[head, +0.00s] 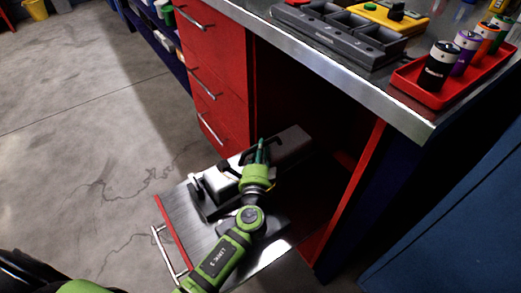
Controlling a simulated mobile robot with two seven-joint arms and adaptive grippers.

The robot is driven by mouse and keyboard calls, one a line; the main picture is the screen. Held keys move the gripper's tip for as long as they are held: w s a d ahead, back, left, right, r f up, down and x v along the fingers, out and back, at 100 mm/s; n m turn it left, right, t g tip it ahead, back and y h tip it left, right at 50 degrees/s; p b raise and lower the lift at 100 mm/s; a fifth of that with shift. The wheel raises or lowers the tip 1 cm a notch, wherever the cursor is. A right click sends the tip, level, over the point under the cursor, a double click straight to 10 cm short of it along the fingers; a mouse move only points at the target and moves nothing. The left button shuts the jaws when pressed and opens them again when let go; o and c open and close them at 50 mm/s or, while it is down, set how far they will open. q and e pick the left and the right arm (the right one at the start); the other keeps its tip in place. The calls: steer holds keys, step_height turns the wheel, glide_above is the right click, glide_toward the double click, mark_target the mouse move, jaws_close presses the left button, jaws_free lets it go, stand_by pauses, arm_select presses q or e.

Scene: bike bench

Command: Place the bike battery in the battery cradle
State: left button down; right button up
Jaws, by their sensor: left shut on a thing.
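My left gripper (260,152) reaches in from the bottom of the head view, over a pull-out shelf under the bench. It is shut on the bike battery (290,146), a long grey and black block; the fingers hide part of it. A black cradle (212,206) with an upright lever at its left end lies on the shelf. The battery lies along and over it, its far end toward the dark opening. The arm hides the contact, so I cannot tell whether the battery is fully seated. My right gripper is not in view.

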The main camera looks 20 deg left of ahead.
arm_select(q)
steer(key=c, duration=1.1)
jaws_free()
steer(key=shift+s+r, duration=0.1)
steer(key=shift+r, duration=0.05)
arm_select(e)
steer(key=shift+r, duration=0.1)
arm_select(q)
steer(key=v, duration=1.2)
steer(key=shift+a, duration=0.1)
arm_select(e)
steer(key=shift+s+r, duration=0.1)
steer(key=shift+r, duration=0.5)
